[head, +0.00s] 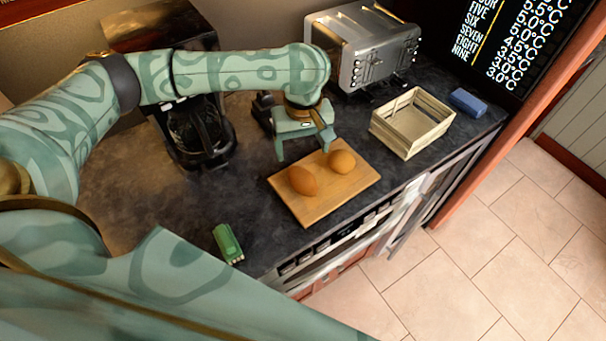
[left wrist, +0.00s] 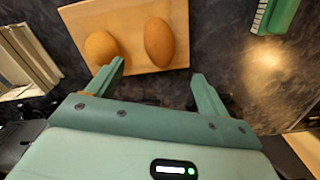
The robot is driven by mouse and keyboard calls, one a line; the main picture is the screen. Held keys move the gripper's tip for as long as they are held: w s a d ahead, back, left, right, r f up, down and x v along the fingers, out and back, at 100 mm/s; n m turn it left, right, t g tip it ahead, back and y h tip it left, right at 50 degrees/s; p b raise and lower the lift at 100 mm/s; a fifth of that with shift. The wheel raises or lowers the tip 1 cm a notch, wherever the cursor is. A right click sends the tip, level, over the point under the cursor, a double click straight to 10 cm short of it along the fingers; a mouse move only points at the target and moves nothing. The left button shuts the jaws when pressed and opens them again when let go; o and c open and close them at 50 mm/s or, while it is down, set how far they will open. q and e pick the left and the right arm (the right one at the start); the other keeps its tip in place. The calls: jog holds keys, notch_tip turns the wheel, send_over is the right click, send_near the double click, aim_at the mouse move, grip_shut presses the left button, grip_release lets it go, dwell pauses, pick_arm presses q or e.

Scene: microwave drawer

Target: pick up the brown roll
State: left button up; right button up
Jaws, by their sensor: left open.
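Two rounded brown rolls lie on a wooden board. The darker, longer one (head: 303,180) is at the left in the head view and at the right in the left wrist view (left wrist: 159,42). The rounder, more orange one (head: 342,161) is at the right in the head view and at the left in the left wrist view (left wrist: 101,47). My left gripper (head: 304,150) is open and empty at the board's back edge, fingers pointing down. In the left wrist view its fingertips (left wrist: 158,74) are apart, with the rolls beyond them. My right gripper is not in view.
The board (head: 312,211) lies near the counter's front edge. A cream crate (head: 411,122) and blue block (head: 468,102) stand to the right. A toaster (head: 372,50) and coffee maker (head: 196,130) are behind. A green object (head: 228,243) lies at front left, with bare counter between.

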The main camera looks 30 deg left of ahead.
aim_at(303, 176)
pick_arm(q)
notch_tip(303, 176, down, 6)
jog(key=shift+w+f+b, duration=0.15)
jog(key=shift+f+b, duration=0.1)
jog(key=shift+b, duration=0.7)
jog(key=shift+f, duration=0.5)
jog(key=shift+f+b, duration=0.25)
jog(key=shift+b, duration=0.05)
notch_tip(303, 176, down, 5)
jog(key=shift+r+b, duration=0.15)
jog(key=shift+b, duration=1.05)
jog(key=shift+r, duration=0.1)
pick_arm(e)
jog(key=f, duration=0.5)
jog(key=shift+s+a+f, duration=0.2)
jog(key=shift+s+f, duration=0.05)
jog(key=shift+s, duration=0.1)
pick_arm(q)
jog(key=c, duration=1)
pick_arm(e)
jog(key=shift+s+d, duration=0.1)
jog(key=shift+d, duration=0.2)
